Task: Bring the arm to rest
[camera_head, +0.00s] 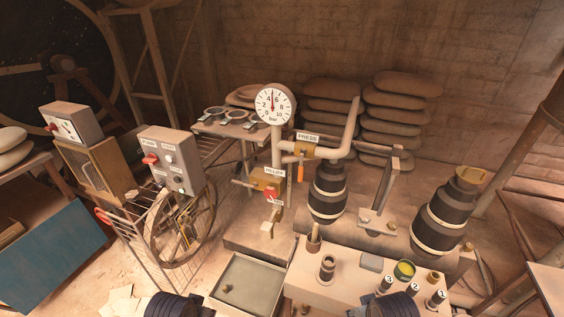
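Neither of my grippers shows in the head view. Two dark, ribbed rounded parts stand at the bottom edge, left of centre and right of centre; they look like parts of my own arms, cut off by the frame. No fingers can be seen, so whether the grippers hold anything is hidden.
Behind stand a pressure gauge (273,105), pipes and black banded cylinders. A control box (172,160) is at left.

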